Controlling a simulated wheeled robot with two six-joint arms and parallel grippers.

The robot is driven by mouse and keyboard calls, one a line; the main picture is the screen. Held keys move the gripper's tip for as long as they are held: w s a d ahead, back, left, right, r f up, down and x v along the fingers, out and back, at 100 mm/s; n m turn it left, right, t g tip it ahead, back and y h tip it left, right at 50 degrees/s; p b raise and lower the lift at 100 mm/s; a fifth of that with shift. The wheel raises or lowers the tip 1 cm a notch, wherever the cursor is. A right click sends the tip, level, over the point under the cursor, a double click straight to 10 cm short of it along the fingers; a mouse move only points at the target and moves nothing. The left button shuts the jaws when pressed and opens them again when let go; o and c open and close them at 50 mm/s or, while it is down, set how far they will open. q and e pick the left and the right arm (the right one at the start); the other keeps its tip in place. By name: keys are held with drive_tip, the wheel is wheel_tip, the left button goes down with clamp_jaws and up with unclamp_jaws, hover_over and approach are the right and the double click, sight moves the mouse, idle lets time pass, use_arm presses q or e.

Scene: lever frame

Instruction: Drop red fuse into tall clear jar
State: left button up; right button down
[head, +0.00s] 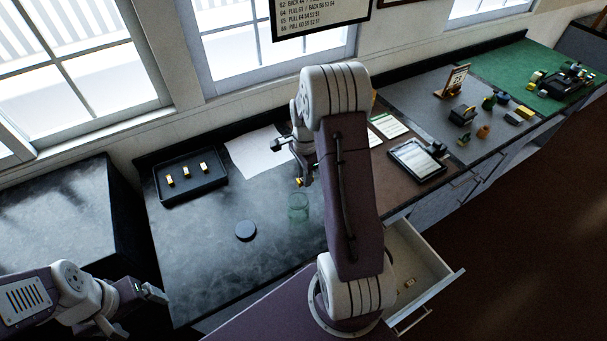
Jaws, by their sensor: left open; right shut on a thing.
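A clear greenish jar (298,208) stands open on the dark bench top. My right gripper (302,180) is just above the jar, pointing down. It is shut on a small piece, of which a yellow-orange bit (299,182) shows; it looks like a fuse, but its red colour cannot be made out. The piece is above the jar's rim, and the arm partly hides the gripper. My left gripper (150,292) is open and empty at the lower left, off the bench's front edge.
A black tray (176,196) holds three small gold pieces. A white sheet (252,152) lies behind. An open drawer (437,272) with a small piece inside juts out at the right. The bench's front left is clear.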

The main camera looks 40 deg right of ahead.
drive_tip(key=f+b, duration=0.1)
drive_tip(key=w+f+b, duration=0.1)
drive_tip(key=f, duration=0.1)
drive_tip(key=w+f+b, duration=0.1)
drive_tip(key=f, duration=0.1)
drive_tip(key=shift+f, duration=0.25)
drive_tip(key=shift+s+r, duration=0.3)
drive_tip(key=shift+s, duration=0.2)
drive_tip(key=c, duration=1.7)
unclamp_jaws()
drive_tip(key=shift+s, duration=0.1)
drive_tip(key=shift+c, duration=0.2)
drive_tip(key=o, duration=0.5)
drive_tip(key=shift+w+f, duration=0.15)
drive_tip(key=shift+w, duration=0.25)
use_arm(q)
drive_tip(key=f, duration=0.2)
drive_tip(key=w+f+b, duration=0.1)
drive_tip(key=f, duration=0.2)
drive_tip(key=shift+w+f, duration=0.2)
use_arm(e)
wheel_tip(320, 180, up, 9)
hover_over(302, 183)
drive_tip(key=w+d, duration=0.2)
drive_tip(key=w, duration=0.1)
drive_tip(key=shift+s+a, duration=0.15)
drive_tip(key=shift+s, duration=0.1)
